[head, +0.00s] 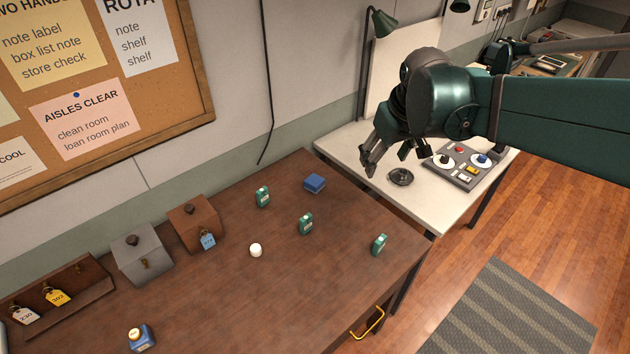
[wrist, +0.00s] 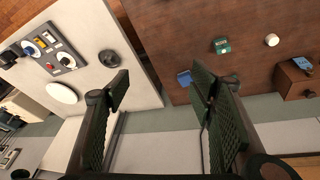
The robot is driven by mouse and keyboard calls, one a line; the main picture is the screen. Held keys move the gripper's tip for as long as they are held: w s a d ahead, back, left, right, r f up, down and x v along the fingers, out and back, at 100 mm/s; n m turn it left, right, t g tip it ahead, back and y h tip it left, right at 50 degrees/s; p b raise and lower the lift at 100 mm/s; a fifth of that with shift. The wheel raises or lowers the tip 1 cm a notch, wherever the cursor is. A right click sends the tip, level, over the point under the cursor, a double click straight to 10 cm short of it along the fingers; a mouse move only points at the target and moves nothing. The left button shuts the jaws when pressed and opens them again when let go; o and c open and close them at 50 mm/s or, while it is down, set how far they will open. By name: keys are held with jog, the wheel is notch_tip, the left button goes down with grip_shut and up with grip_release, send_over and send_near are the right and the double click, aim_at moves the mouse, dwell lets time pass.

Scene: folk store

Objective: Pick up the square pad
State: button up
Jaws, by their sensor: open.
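The square pad (head: 314,183) is a small, thick blue block lying flat on the brown table (head: 300,290), near its back edge. It also shows in the wrist view (wrist: 184,78), just left of the right-hand finger and partly hidden by it. My gripper (head: 385,160) hangs above the white table, to the right of the pad and apart from it. In the wrist view my gripper (wrist: 162,92) is open, with nothing between its fingers.
A white round knob-like piece (head: 255,250) and a brown box (head: 196,223) lie farther left. The white table (head: 340,150) holds a dark round dish (head: 400,177) and a control panel (head: 458,165).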

jog(key=w+a+f+n+g, duration=0.15)
jog(key=w+a+f, duration=0.3)
jog(key=w, duration=0.45)
jog(key=n+g, duration=0.2)
jog(key=n, duration=0.3)
send_over(314, 180)
jog(key=d, duration=0.1)
jog(key=shift+h, duration=0.3)
jog(key=f, duration=1.9)
jog(key=shift+s+f, duration=0.1)
jog(key=shift+s, duration=0.1)
jog(key=shift+w+a+f+g, duration=0.15)
jog(key=shift+a+f+g, duration=0.15)
jog(key=shift+f, duration=0.25)
jog(key=shift+f, duration=1.3)
jog(key=shift+w+a+f+b, duration=0.1)
jog(key=shift+f+b, duration=0.2)
jog(key=shift+f, duration=2.3)
